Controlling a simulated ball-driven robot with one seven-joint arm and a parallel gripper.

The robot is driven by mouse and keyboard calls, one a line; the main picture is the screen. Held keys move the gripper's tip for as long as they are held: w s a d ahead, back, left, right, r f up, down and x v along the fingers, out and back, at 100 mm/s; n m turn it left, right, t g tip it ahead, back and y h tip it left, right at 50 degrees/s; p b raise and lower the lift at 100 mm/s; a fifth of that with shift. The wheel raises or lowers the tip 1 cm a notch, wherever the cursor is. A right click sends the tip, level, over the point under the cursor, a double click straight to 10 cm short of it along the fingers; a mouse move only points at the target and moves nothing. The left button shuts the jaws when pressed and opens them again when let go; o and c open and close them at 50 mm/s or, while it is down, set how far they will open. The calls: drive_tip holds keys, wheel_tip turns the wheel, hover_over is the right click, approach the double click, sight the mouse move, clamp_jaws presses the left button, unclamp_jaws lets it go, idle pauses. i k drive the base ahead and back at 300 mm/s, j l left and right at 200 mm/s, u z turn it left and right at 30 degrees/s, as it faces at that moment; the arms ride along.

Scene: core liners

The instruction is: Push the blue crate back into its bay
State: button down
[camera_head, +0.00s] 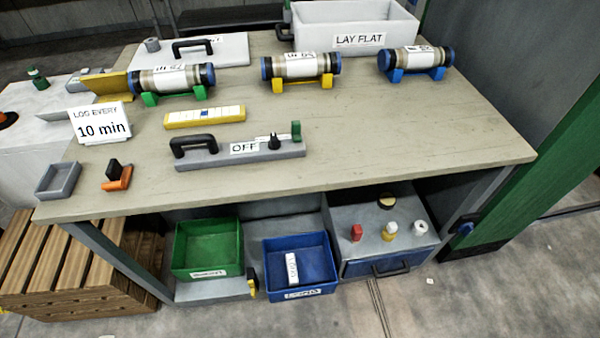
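The blue crate (325,287) is under the workbench, in the gap between the green crate and a grey drawer unit. It is open-topped and has a white label on its front wall. A white labelled block (292,269) lies inside it. The front of the blue crate sticks out further than the green crate beside it. The bay floor behind it is partly hidden by the benchtop. My gripper is not in the picture.
The green crate (208,249) is left of the blue crate. The grey drawer unit (355,225), with small pieces on top and a dark handle, is on the right. The benchtop (400,130) overhangs them. A wooden pallet (60,262) is at left. The floor in front is clear.

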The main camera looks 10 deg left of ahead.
sight(316, 270)
drive_tip(key=u, duration=0.55)
drive_tip(key=j+z, duration=0.2)
drive_tip(key=z, duration=0.35)
drive_tip(key=j+z, duration=0.2)
drive_tip(key=j, duration=0.3)
drive_tip(key=k+j+z, duration=0.2)
drive_tip(key=j, duration=0.3)
drive_tip(key=k+j+z, duration=0.2)
drive_tip(key=j, duration=0.7)
drive_tip(key=k+j, duration=0.1)
drive_tip(key=j, duration=0.25)
